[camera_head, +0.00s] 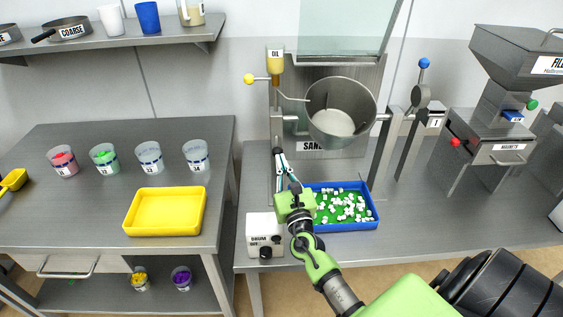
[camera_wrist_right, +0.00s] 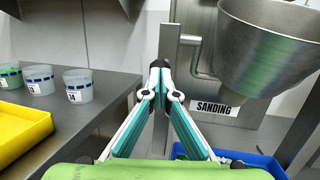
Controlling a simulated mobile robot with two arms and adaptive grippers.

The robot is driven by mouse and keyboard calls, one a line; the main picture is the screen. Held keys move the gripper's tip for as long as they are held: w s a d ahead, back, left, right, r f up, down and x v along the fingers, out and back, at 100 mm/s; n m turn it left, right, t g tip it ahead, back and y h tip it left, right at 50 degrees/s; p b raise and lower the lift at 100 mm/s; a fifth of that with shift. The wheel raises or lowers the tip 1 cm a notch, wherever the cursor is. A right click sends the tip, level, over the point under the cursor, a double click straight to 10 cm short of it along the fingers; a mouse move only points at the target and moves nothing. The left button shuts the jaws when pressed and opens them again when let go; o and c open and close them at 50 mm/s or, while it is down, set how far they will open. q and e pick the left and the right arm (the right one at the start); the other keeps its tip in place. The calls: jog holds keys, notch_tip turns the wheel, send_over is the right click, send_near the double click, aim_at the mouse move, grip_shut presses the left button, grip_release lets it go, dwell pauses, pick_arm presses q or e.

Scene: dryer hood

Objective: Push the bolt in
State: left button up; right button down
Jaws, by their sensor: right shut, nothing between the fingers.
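My right gripper (camera_head: 278,152) is shut and empty, with its teal and white fingers pointing at the left post of the sanding drum's stand. In the right wrist view its fingertips (camera_wrist_right: 160,66) meet in front of that post (camera_wrist_right: 171,90). I cannot make out the bolt for certain; the fingers cover part of the post, and whether they touch it I cannot tell. The steel drum (camera_head: 341,112) hangs tilted between the posts, its open mouth towards me. It also shows at the upper right of the right wrist view (camera_wrist_right: 265,50). My left gripper is not in view.
A blue tray (camera_head: 372,217) with white pieces on green lies below the drum. A white switch box (camera_head: 262,247) stands at the bench's front edge. A bent pipe (camera_wrist_right: 196,60) sits close right of the fingertips. A yellow tray (camera_head: 133,217) and several cups are left.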

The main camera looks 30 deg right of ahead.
aim_at(277, 146)
jog(key=w+d, duration=0.1)
jog(key=w+d+b, duration=0.1)
jog(key=w, duration=0.1)
jog(key=shift+s+a+r, duration=0.1)
jog(key=shift+r, duration=0.05)
dwell(0.4)
